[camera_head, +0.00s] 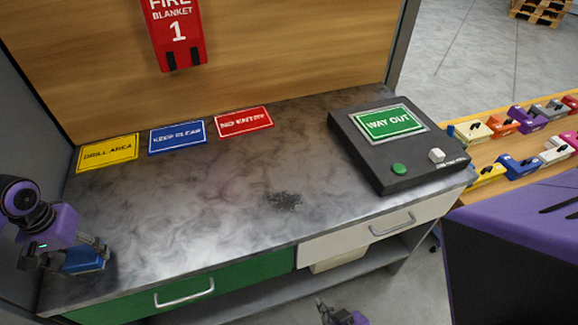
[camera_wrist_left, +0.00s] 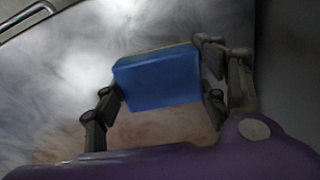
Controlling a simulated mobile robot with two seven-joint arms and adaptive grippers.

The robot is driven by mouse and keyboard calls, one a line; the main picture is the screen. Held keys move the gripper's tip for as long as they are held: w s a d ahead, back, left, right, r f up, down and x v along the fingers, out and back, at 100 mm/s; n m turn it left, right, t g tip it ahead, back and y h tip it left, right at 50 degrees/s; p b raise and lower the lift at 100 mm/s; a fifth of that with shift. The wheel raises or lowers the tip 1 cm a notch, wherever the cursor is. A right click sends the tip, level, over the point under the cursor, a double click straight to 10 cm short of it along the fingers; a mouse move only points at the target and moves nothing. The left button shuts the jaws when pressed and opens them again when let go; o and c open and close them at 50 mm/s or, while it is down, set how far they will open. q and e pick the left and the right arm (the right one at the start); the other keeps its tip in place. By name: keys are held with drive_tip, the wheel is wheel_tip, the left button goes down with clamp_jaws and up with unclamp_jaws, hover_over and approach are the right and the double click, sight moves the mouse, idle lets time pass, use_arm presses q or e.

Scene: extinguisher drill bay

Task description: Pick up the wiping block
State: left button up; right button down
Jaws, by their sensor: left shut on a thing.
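The wiping block is a blue block with a paler layer along one edge. In the head view the wiping block (camera_head: 84,262) is at the far left, over the left end of the grey counter. My left gripper (camera_head: 65,256) is shut on it. The left wrist view shows the wiping block (camera_wrist_left: 160,78) between the two fingers of my left gripper (camera_wrist_left: 163,88). I cannot tell whether the block touches the counter. My right gripper (camera_head: 338,314) shows only partly at the bottom edge, low in front of the counter, and its opening is unclear.
The grey counter (camera_head: 190,220) has a dark smudge (camera_head: 284,201) in its middle. Yellow, blue and red signs lie along its back. A dark box (camera_head: 400,155) with a green button stands at the right end. The counter's middle is otherwise free.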

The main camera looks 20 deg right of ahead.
sight(82, 254)
use_arm(q)
drive_tip(key=shift+c, duration=1.4)
drive_tip(key=shift+r, duration=0.6)
wheel_tip(82, 254, up, 2)
drive_tip(key=shift+r, duration=0.2)
drive_tip(key=s+d+r, duration=0.2)
drive_tip(key=s+r, duration=0.7)
drive_tip(key=s, duration=0.4)
drive_tip(key=shift+s+d+r+p, duration=0.25)
drive_tip(key=shift+s+d+p, duration=0.05)
drive_tip(key=shift+s+p, duration=0.15)
